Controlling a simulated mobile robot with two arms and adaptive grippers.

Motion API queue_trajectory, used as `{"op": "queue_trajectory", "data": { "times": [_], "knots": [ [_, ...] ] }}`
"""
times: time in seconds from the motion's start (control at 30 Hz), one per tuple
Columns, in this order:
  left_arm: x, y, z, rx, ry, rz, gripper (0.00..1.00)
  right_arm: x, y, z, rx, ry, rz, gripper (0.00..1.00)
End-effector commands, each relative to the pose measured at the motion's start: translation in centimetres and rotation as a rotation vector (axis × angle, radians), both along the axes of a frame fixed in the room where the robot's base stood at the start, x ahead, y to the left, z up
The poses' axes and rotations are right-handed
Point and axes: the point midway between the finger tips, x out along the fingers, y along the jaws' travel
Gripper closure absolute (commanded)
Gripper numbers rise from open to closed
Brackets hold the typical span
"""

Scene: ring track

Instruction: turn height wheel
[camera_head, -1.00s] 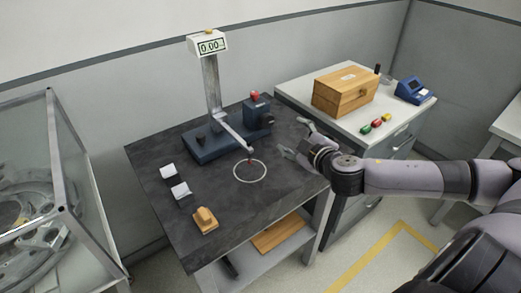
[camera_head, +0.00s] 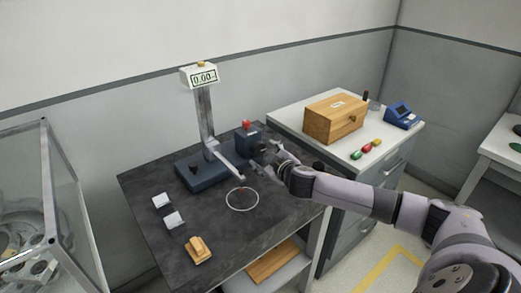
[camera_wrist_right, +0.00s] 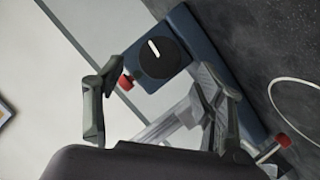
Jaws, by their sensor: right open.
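The height wheel is a black round knob with a white mark (camera_wrist_right: 158,57) on the end of a blue block (camera_wrist_right: 178,30) in the right wrist view. In the head view the blue block (camera_head: 247,138) stands on the dark tabletop, part of a gauge stand with a red button on top. My right gripper (camera_head: 267,160) is beside the block's right side, open and empty. In the right wrist view its two fingers (camera_wrist_right: 162,75) are spread, with the wheel ahead between them, apart from it. My left gripper is not in view.
The gauge's post carries a display reading 0.00 (camera_head: 203,79), and its probe arm reaches toward a white ring (camera_head: 242,199) on the table. White blocks and a wooden block (camera_head: 199,250) lie at the left. A side cabinet holds a wooden box (camera_head: 335,118).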

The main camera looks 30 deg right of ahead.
Motion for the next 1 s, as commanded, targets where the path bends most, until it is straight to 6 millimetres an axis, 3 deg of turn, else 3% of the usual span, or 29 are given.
{"op": "queue_trajectory", "data": {
  "times": [0.1, 0.3, 0.73, 1.0],
  "knots": [
    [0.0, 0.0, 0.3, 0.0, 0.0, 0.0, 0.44, 1.9, -0.3, -0.4, 0.0, -0.002, -0.001, 0.36],
    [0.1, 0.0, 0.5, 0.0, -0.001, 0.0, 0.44, 3.8, -0.7, -1.2, 0.0, -0.001, -0.001, 0.36],
    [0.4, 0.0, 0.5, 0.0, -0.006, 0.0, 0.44, 4.5, -0.8, -1.4, -0.002, 0.0, 0.001, 0.36],
    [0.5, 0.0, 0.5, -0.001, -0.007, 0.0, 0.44, 4.5, -0.8, -1.5, -0.002, 0.0, 0.001, 0.54]
  ]
}}
